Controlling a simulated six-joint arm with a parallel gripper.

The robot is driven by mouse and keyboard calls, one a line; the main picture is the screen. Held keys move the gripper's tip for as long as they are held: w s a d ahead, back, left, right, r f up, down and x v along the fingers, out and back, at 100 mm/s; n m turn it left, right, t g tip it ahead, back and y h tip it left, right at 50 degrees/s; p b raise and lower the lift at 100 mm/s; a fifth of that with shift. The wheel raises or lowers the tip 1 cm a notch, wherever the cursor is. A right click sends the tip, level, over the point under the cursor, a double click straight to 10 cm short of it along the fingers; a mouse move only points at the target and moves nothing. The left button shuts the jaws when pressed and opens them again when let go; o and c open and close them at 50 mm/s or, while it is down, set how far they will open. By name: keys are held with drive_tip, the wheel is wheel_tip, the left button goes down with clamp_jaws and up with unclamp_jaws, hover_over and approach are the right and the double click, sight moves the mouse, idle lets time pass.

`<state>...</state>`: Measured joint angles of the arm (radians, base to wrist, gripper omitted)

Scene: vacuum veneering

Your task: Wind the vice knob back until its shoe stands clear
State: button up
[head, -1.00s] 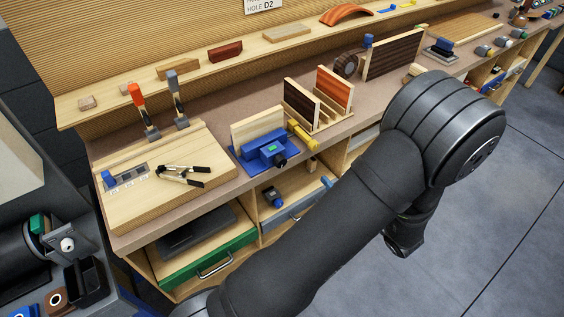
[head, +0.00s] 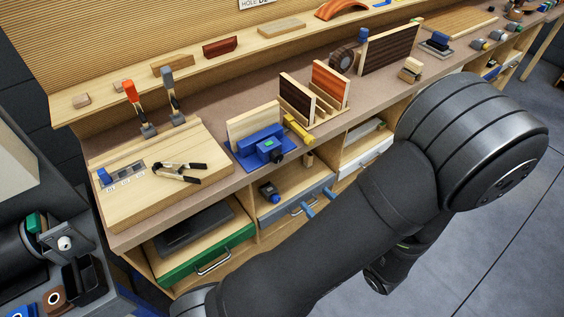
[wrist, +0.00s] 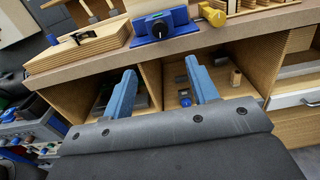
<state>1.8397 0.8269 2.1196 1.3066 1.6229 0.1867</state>
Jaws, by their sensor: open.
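The blue vice (head: 258,143) stands at the bench's front edge with a pale upright board (head: 252,122) in it. Its dark round knob (head: 278,158) faces outward over the edge. In the wrist view the vice (wrist: 172,19) is at top centre with the knob (wrist: 159,30) on its front. The shoe cannot be made out. My gripper (head: 318,202) is open and empty, in front of the bench and below the knob. In the wrist view its two blue fingers (wrist: 161,66) are spread wide, pointing at the bench front, with the knob beyond and above them.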

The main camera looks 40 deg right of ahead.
sight(279, 160)
drive_tip(key=w, duration=1.5)
drive_tip(key=shift+w, duration=0.4)
drive_tip(key=c, duration=1)
